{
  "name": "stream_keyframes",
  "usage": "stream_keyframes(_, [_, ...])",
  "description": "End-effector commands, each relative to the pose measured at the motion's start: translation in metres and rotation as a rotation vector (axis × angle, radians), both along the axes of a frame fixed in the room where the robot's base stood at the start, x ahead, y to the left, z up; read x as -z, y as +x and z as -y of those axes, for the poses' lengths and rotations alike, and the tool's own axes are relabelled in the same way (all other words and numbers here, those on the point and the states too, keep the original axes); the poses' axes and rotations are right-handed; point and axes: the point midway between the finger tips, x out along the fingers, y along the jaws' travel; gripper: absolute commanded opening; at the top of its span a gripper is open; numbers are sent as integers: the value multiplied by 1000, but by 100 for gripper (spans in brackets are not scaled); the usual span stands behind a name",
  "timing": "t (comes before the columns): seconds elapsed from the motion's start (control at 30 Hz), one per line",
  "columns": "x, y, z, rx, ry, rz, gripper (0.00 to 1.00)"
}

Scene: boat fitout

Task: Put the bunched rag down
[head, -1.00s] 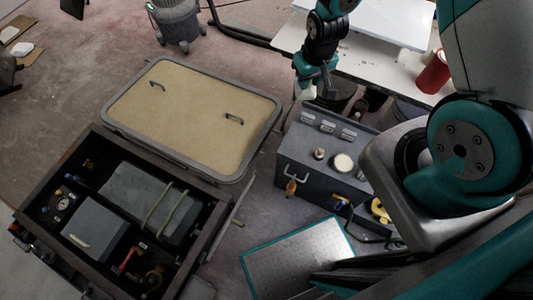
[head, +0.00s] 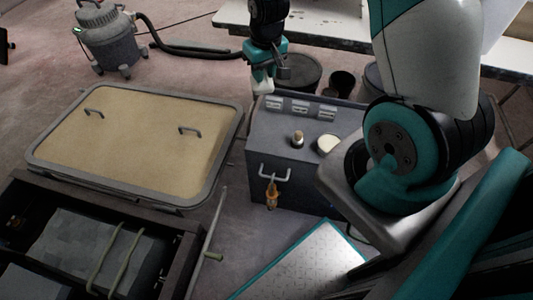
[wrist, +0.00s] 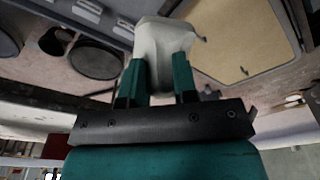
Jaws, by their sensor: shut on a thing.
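The bunched rag (wrist: 163,45) is pale, whitish cloth, and it fills the space between my fingers in the wrist view. My gripper (wrist: 157,75) is shut on it with the two teal fingers. In the head view my gripper (head: 266,70) is beyond the back left corner of the grey box, and a small pale part of the rag (head: 262,86) shows under it. The gripper hides much of the rag there. I cannot tell if the rag touches anything below.
A grey box (head: 300,170) with knobs and labels stands in front of the gripper. A dark bucket (head: 297,75) and a dark cup (head: 341,82) are beside it. A tan hatch panel (head: 140,135) lies left. A vacuum (head: 108,35) stands behind; a bench (head: 325,22) is at the back.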

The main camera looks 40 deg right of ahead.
Motion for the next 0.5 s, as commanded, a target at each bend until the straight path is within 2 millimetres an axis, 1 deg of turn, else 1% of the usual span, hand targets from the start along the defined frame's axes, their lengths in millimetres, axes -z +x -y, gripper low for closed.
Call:
stream_keyframes(0.03, [25, 1, 4, 6, -1, 5, 8])
stream_keyframes(0.1, [35, 2, 8, 11, -1, 3, 8])
stream_keyframes(0.2, [43, 2, 12, 18, -1, 2, 8])
stream_keyframes(0.37, [50, 2, 16, 23, 0, 1, 8])
stream_keyframes(0.47, [62, 2, 16, 23, 0, -3, 8])
stream_keyframes(0.5, [71, 1, 16, 23, 0, -5, 8])
